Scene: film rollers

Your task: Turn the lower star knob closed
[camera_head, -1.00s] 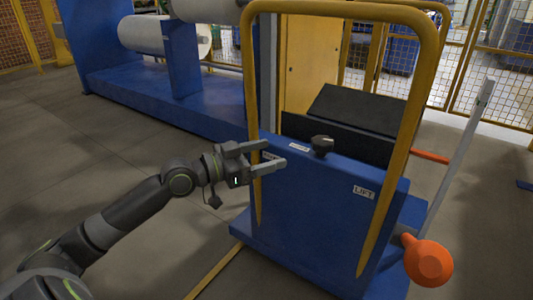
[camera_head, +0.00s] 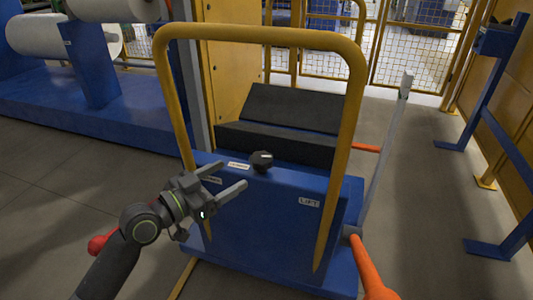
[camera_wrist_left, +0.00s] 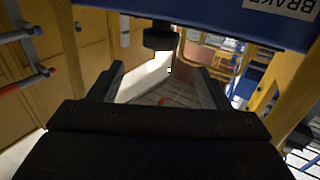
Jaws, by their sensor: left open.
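The dark star knob (camera_head: 262,161) sits on the top edge of the blue lift panel (camera_head: 265,215), beside a small white label. It also shows in the left wrist view as a dark knob (camera_wrist_left: 160,37) at top centre, beyond the jaws. My left gripper (camera_head: 234,175) is open and empty, just left of and below the knob in the head view, with its fingers pointing toward the panel's top. Its spread fingers also show in the left wrist view (camera_wrist_left: 160,78). Contact with the knob is not visible. My right gripper is out of view.
A yellow hoop handle (camera_head: 262,36) frames the panel on both sides. A black slab (camera_head: 290,107) lies behind the knob. An orange-ended lever (camera_head: 370,265) stands at lower right, and a red piece (camera_head: 100,243) shows at lower left.

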